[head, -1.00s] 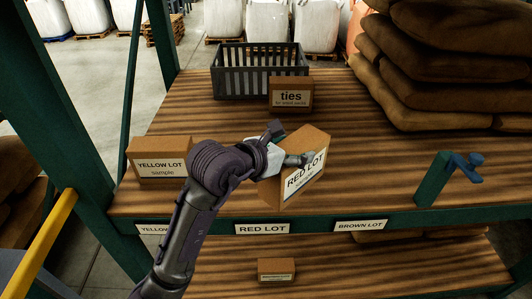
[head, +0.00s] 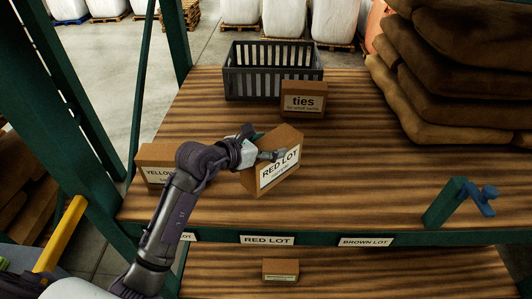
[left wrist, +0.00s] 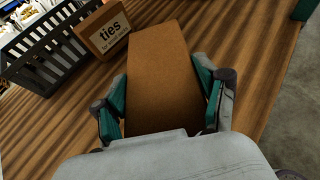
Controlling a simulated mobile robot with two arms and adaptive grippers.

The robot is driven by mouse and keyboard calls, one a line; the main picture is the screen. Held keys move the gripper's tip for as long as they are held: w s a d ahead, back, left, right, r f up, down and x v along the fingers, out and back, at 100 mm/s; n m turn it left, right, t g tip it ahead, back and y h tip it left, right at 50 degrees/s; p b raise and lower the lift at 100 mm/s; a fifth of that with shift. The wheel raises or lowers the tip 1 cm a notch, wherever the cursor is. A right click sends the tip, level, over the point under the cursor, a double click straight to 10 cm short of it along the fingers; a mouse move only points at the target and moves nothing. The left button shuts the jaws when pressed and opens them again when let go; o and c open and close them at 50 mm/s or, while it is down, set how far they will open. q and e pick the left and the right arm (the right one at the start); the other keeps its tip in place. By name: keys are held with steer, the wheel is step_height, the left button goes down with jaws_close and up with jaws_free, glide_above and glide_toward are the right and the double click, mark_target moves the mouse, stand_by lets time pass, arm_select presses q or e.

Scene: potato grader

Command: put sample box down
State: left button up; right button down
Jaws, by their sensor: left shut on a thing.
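The sample box is a brown cardboard box labelled RED LOT (head: 279,170). My left gripper (head: 262,148) is shut on it, with the box tilted in the head view. In the left wrist view the box (left wrist: 163,80) sits between the two green-padded fingers of the left gripper (left wrist: 163,95). I cannot tell whether the box's underside touches the wooden shelf (head: 345,185). A RED LOT label (head: 267,240) is on the shelf's front edge, below the box. My right gripper is not in view.
A YELLOW LOT box (head: 152,160) stands left, partly behind my arm. A ties box (head: 303,100) and a grey crate (head: 273,85) stand behind. Stacked brown sacks (head: 440,90) fill the back right. A blue-handled green bracket (head: 447,203) stands at the front right. The shelf's middle right is clear.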

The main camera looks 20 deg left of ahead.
arm_select(q)
steer(key=shift+a+f, duration=0.1)
steer(key=shift+a, duration=0.2)
step_height(320, 180, down, 3)
steer(key=shift+w+f+p, duration=0.1)
steer(key=shift+p, duration=0.5)
steer(key=shift+f, duration=0.35)
steer(key=o, duration=1.4)
steer(key=shift+f, duration=0.25)
steer(key=o, duration=0.4)
